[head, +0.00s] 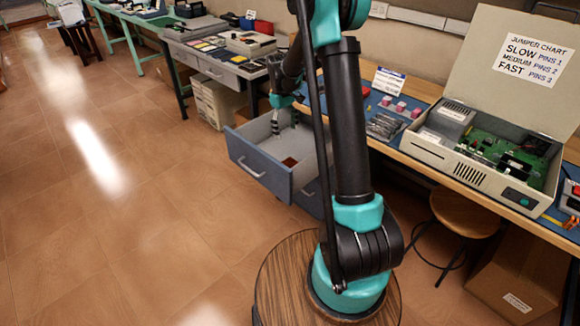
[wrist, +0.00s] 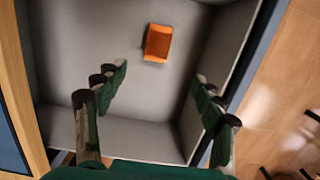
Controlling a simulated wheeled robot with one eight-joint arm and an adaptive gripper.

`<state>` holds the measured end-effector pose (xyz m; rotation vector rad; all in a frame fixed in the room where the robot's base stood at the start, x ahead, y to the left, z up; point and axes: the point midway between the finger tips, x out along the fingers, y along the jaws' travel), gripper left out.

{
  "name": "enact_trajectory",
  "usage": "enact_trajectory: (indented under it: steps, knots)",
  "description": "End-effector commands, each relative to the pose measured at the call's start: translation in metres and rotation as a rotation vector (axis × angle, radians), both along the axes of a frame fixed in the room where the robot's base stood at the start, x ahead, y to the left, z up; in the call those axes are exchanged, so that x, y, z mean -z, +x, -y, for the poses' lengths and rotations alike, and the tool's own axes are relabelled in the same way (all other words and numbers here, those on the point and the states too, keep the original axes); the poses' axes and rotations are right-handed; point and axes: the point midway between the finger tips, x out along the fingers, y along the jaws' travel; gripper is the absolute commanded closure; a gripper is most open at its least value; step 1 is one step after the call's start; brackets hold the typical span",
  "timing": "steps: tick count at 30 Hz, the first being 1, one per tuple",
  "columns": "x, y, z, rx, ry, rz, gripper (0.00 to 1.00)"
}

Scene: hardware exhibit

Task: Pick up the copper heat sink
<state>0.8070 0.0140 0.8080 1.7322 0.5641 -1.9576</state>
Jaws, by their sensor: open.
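The copper heat sink (wrist: 158,43) is a small orange-brown block. It lies on the grey floor of an open drawer. In the head view it shows as a small brown piece (head: 290,162) in the drawer (head: 262,178). My gripper (wrist: 162,85) is open and empty, with its green and black fingers spread wide above the drawer floor. In the wrist view the heat sink lies beyond the fingertips, near the middle between them. In the head view my gripper (head: 285,122) hangs over the drawer, partly hidden by my arm.
The drawer walls (wrist: 228,75) rise around the heat sink. A workbench (head: 420,150) with an open computer case (head: 490,140) and pink blocks (head: 394,106) stands at right. A stool (head: 466,215) and a cardboard box (head: 525,280) are below it. The floor at left is clear.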

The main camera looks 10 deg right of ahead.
Motion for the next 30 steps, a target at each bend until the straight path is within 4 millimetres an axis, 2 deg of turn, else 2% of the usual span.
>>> enact_trajectory:
  steps: [15,19,26,30]
  knots:
    - [0.094,-0.009,0.007,0.001,0.000,0.001,0.31]
    - [0.110,-0.010,0.008,0.001,0.000,0.001,0.31]
    - [0.124,-0.011,0.010,0.001,0.000,0.001,0.31]
    - [0.143,-0.010,0.013,0.002,0.000,0.001,0.31]
